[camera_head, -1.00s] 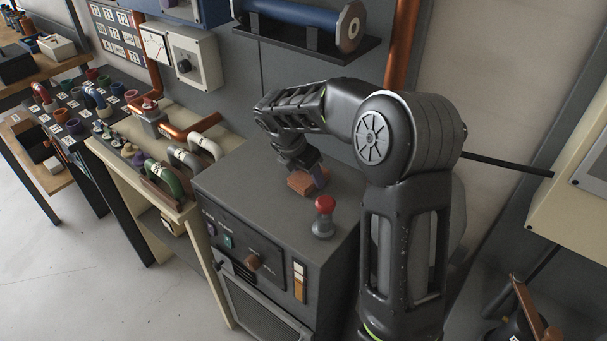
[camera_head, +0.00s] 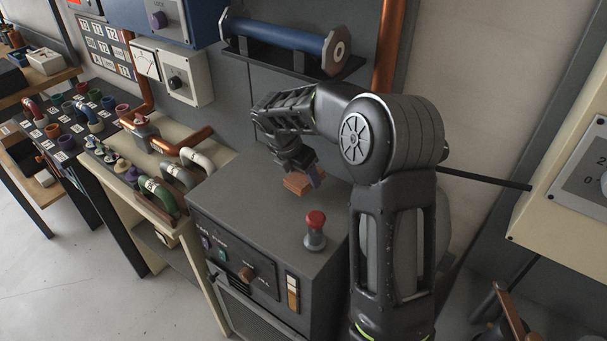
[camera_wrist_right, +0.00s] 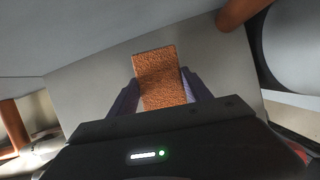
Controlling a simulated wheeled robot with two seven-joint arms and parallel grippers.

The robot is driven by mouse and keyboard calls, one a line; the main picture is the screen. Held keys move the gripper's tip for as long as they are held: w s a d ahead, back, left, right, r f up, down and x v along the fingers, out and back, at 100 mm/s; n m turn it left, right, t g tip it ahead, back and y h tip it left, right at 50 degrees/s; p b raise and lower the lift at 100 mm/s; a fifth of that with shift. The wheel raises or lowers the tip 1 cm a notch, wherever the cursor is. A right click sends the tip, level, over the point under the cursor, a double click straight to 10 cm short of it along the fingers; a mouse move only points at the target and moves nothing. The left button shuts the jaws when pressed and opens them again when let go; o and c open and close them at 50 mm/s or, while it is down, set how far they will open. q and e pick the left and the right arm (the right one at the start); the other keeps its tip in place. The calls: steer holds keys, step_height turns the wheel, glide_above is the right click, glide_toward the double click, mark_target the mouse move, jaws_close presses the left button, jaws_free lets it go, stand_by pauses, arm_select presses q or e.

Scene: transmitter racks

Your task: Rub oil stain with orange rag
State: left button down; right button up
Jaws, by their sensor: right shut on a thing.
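The orange rag (camera_head: 297,184) is a small block-like orange piece over the top of the grey cabinet (camera_head: 262,215). My right gripper (camera_head: 306,178) is shut on it. In the right wrist view the rag (camera_wrist_right: 160,80) shows a rough orange face between the two purple-grey fingers of my right gripper (camera_wrist_right: 160,98). I cannot tell whether the rag touches the cabinet top. No oil stain can be made out in either view. My left gripper is not in view.
A red-topped knob (camera_head: 315,232) stands on the cabinet top near the rag. A blue roller (camera_head: 277,36) sits on a wall shelf behind. A bench with coloured handles (camera_head: 158,197) stands to the left. A beige box (camera_head: 565,195) is at the right.

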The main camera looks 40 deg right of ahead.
steer(key=shift+r+p, duration=0.5)
steer(key=shift+r, duration=1)
steer(key=shift+r, duration=1.55)
steer(key=shift+f, duration=0.15)
